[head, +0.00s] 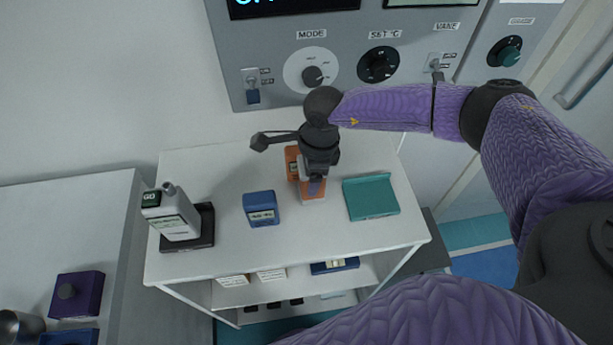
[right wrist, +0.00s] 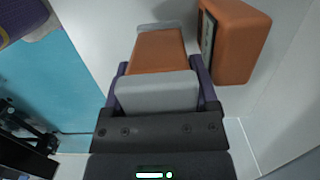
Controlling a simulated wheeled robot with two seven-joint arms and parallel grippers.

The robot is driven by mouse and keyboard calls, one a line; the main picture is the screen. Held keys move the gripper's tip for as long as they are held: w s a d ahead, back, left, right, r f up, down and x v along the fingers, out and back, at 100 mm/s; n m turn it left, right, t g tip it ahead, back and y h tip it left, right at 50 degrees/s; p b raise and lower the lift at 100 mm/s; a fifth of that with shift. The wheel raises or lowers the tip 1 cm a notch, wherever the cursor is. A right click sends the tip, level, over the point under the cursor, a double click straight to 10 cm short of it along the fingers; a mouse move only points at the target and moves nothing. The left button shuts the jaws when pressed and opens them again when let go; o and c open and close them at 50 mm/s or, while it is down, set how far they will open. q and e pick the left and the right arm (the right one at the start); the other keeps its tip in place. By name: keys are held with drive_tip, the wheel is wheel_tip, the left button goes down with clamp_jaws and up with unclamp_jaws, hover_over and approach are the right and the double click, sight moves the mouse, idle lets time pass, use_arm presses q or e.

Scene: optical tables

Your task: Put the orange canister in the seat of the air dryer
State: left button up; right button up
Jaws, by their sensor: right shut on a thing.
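My right gripper (head: 316,184) points down over the white table and is shut on an orange canister with light grey ends (right wrist: 160,55); this also shows in the head view (head: 313,195), partly hidden by the gripper. In the right wrist view its grey near end sits between the two fingers. An orange block with a label (right wrist: 235,42) stands close beside it, apart from the fingers; in the head view it is left of the gripper (head: 292,160). I cannot tell which thing is the air dryer or where its seat is. My left gripper is not in view.
On the white table (head: 225,180) are a blue labelled box (head: 262,208), a teal tray (head: 371,197) and a grey-white device (head: 172,216) in a black stand (head: 203,236). A control panel (head: 280,40) is behind. A purple box (head: 78,294) is at lower left.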

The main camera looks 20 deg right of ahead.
drive_tip(key=shift+f, duration=0.85)
drive_tip(key=shift+f, duration=0.1)
